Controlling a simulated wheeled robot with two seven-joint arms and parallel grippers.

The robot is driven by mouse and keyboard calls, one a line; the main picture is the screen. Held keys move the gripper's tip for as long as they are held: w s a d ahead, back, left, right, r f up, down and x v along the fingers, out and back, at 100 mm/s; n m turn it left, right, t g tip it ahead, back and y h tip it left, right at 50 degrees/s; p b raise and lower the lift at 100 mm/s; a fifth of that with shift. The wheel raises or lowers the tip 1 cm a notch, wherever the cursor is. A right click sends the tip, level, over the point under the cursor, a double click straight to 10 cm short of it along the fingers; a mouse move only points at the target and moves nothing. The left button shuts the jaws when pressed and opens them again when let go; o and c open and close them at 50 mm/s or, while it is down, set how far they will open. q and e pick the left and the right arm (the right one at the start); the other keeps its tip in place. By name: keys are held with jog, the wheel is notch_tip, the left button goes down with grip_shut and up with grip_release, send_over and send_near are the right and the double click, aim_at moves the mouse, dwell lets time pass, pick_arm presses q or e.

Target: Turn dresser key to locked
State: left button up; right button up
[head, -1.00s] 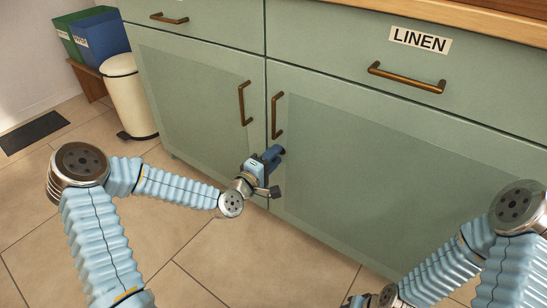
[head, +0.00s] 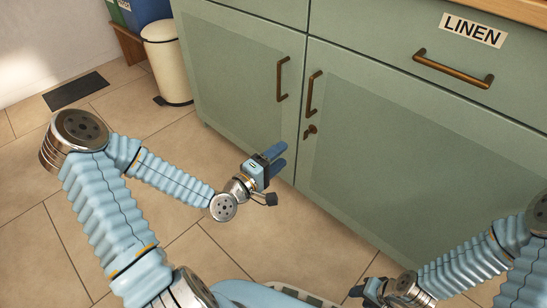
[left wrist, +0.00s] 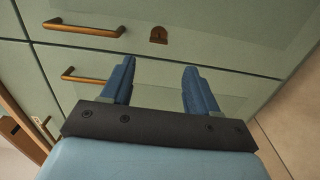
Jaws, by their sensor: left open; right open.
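The dresser key (head: 310,131) is a small bronze piece on the green right-hand door (head: 420,160), just below its vertical handle and near the seam between the doors. I cannot tell exactly how it is turned. In the left wrist view the key (left wrist: 158,36) sits on a brown plate, beyond the fingertips and roughly centred between them. My left gripper (head: 282,157) is open and empty, below and left of the key and apart from it. In its wrist view the blue fingers (left wrist: 157,66) stand spread. My right gripper (head: 362,288) is low at the bottom, its fingers only partly visible.
Bronze handles (head: 282,79) (head: 314,94) stand on both doors, flanking the seam. A LINEN drawer (head: 473,30) is above. A cream bin (head: 167,63) and a blue bin (head: 146,10) stand left. The tiled floor before the dresser is clear.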

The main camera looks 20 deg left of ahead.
pick_arm(q)
jog(key=p+v, duration=0.2)
jog(key=p, duration=0.1)
jog(key=shift+s+r+p, duration=0.1)
jog(key=shift+r+p, duration=0.05)
jog(key=shift+p, duration=0.15)
pick_arm(e)
jog(key=r, duration=0.5)
jog(key=shift+w+d+r, duration=0.1)
jog(key=shift+d+r, duration=0.05)
jog(key=shift+d, duration=0.1)
pick_arm(q)
jog(key=s+d+f+m+g+h+p, duration=0.1)
jog(key=s+d+f+m+g+p, duration=0.2)
jog(key=d+f+m+g, duration=0.35)
jog(key=s+d+f+m+g+y+p, duration=0.1)
jog(key=s+f+m+g, duration=0.1)
jog(key=s+f+g, duration=0.2)
jog(key=s+d+f+m+g+y+p, duration=0.2)
jog(key=s+g, duration=0.3)
jog(key=s, duration=0.3)
jog(key=shift+s+d+f+m+g, duration=0.35)
jog(key=shift+f+m, duration=0.3)
jog(key=shift+f, duration=0.25)
pick_arm(e)
notch_tip(320, 180, up, 6)
jog(key=a, duration=0.1)
jog(key=shift+s, duration=0.25)
jog(key=shift+a, duration=0.1)
